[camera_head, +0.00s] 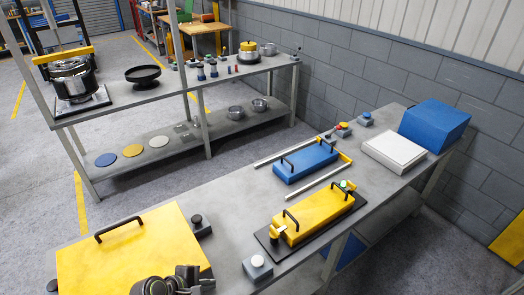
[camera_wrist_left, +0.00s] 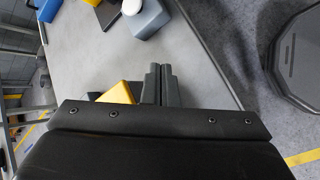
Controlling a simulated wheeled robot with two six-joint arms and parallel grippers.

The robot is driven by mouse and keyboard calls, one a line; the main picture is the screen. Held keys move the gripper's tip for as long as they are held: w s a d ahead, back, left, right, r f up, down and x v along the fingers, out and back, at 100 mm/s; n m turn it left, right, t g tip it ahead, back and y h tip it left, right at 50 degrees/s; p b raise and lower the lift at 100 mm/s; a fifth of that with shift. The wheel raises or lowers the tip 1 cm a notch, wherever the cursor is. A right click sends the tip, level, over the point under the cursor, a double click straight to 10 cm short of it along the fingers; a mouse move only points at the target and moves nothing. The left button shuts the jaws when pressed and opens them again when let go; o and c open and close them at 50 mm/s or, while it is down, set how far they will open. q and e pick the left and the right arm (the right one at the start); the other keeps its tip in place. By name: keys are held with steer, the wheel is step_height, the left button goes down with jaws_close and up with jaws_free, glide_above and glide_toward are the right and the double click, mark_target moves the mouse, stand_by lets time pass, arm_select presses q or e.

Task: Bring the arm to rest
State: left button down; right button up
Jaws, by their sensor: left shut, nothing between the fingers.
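My left gripper (camera_head: 193,273) shows at the bottom edge of the head view, in front of the yellow lidded box (camera_head: 135,250) with a black handle. In the left wrist view its two dark fingers (camera_wrist_left: 160,72) are together with nothing between them, over the grey bench top (camera_wrist_left: 95,60). A yellow corner (camera_wrist_left: 120,93) shows beside the fingers. My right gripper is in neither view.
The bench carries a yellow block with handles (camera_head: 310,213) on a black plate, a blue block (camera_head: 305,162), a white box (camera_head: 394,152), a blue box (camera_head: 434,124) and a white-button box (camera_head: 257,266). A shelf (camera_head: 185,85) with pots stands behind.

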arm_select(q)
steer(key=s+a+r+m+g+y, duration=0.1)
steer(key=s+a+r+m+y, duration=0.35)
steer(key=s+a+m, duration=0.5)
steer(key=s+a+r+m+g+y, duration=0.1)
steer(key=s+a+r+m+y, duration=0.4)
steer(key=s, duration=0.7)
step_height(320, 180, down, 32)
steer(key=a+g+h+b, duration=0.1)
steer(key=a+b, duration=0.1)
steer(key=b, duration=0.6)
steer(key=s+d+f+b, duration=0.1)
steer(key=s+f+b, duration=0.2)
steer(key=s+f, duration=0.4)
steer(key=s+f+g+b, duration=0.1)
steer(key=s+f+b, duration=0.2)
steer(key=s+f, duration=0.5)
step_height(320, 180, down, 7)
steer(key=shift+d+f+m+g+h, duration=0.1)
steer(key=shift+d+m+g+h, duration=0.25)
steer(key=shift+d+m, duration=0.1)
